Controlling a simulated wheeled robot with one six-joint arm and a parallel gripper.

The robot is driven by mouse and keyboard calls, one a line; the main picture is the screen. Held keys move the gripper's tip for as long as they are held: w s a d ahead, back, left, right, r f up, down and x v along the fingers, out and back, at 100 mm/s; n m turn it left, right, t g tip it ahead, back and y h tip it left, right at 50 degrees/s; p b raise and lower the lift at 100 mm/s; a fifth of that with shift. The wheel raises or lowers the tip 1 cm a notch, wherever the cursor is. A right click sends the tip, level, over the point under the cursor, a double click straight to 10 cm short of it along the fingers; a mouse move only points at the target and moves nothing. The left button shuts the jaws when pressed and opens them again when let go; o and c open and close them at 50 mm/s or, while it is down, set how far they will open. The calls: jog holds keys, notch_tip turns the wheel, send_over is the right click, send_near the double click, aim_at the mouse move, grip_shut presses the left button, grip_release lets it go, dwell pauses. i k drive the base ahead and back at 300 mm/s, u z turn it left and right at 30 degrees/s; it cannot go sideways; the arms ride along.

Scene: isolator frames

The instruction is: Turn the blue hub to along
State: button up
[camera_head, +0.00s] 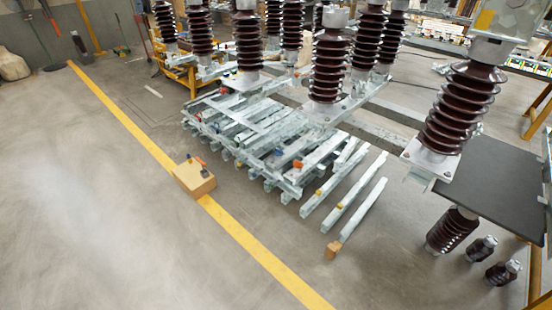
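I cannot make out a blue hub with certainty in the head view. A tan box (194,180) stands on the yellow floor line, with a small orange part (203,171) and small dark parts on top. Their shapes and angles are too small to tell. My gripper is not in view.
A stack of grey metal beams (270,140) fills the middle, with dark red ribbed insulators (330,65) standing on and behind it. A dark-topped table (490,175) is at the right. A yellow line (250,242) crosses the floor. The grey floor (90,210) at the left is clear.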

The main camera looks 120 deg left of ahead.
aim_at(277, 153)
jog(key=u, duration=3.95)
